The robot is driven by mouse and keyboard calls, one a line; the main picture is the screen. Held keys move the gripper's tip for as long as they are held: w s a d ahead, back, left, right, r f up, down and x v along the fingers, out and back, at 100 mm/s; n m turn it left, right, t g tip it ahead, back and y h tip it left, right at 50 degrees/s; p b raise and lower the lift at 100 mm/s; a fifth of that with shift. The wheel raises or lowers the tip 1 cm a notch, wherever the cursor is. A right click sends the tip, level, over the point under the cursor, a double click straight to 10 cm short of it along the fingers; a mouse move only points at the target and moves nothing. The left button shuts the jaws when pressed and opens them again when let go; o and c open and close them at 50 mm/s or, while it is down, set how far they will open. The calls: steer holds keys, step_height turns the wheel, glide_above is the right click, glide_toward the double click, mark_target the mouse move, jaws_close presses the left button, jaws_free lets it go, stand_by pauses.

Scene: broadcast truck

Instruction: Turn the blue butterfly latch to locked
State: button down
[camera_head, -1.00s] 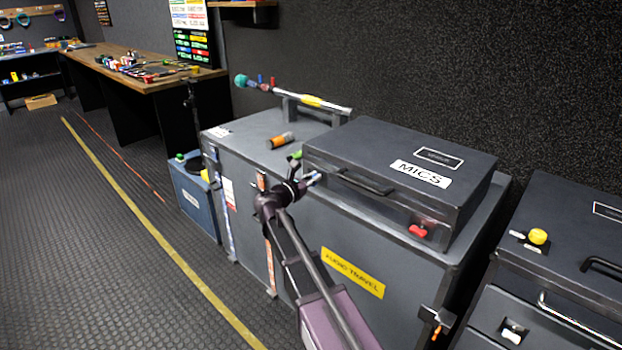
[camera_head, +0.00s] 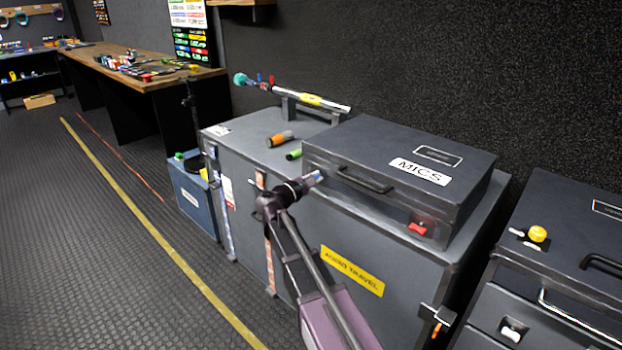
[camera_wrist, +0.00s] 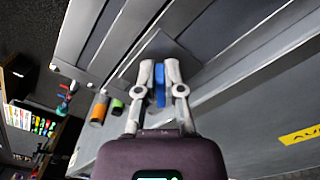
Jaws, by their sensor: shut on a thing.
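The blue butterfly latch (camera_wrist: 160,84) is on a grey plate at the front of the dark MICS case (camera_head: 400,158). My gripper (camera_wrist: 160,70) is shut on it, one finger on each side of the blue wing. In the head view my gripper (camera_head: 314,179) is at the left end of the case front and largely covers the latch. The latch's turn angle relative to its locked mark cannot be read here.
A red latch (camera_head: 420,228) is at the right end of the case front. A green cylinder (camera_head: 293,154) and an orange cylinder (camera_head: 280,138) lie on the large grey trunk (camera_head: 262,126), left of the case. A second dark case (camera_head: 575,215) stands at right.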

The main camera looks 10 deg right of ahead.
steer(key=m, duration=0.4)
steer(key=shift+d+f+m, duration=0.25)
steer(key=shift+f+m, duration=0.05)
steer(key=shift+f+m+b, duration=0.15)
steer(key=shift+m+b, duration=0.2)
steer(key=shift+m, duration=1.65)
steer(key=shift+w, duration=0.1)
steer(key=shift+a, duration=0.1)
steer(key=c, duration=0.8)
jaws_free()
steer(key=shift+w, duration=0.1)
steer(key=shift+o, duration=0.2)
steer(key=shift+s, duration=0.25)
steer(key=v, duration=1.1)
steer(key=shift+s+a, duration=0.15)
steer(key=shift+a, duration=0.2)
